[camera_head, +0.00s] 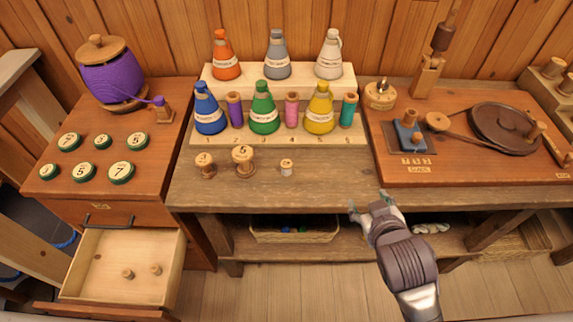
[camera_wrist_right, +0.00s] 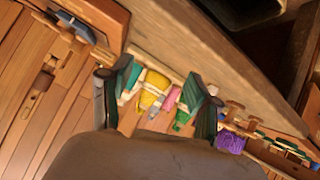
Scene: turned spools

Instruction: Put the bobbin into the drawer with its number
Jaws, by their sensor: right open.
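Three wooden bobbins stand upright on the workbench: a left one (camera_head: 204,165) whose label looks like 3, a taller one (camera_head: 243,160) marked 5, and a small pale one (camera_head: 287,168) whose number is too small to read. My right gripper (camera_head: 374,206) is open and empty at the bench's front edge, right of the bobbins. In the right wrist view its fingers (camera_wrist_right: 158,76) are spread with nothing held. My left gripper is out of view.
Colored cone bottles (camera_head: 264,113) and thread spools stand on a pale stepped rack (camera_head: 348,138) behind the bobbins. Numbered discs (camera_head: 121,172) lie on the left cabinet top. A board with a dark wheel (camera_head: 500,122) is at right. The bench front middle is clear.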

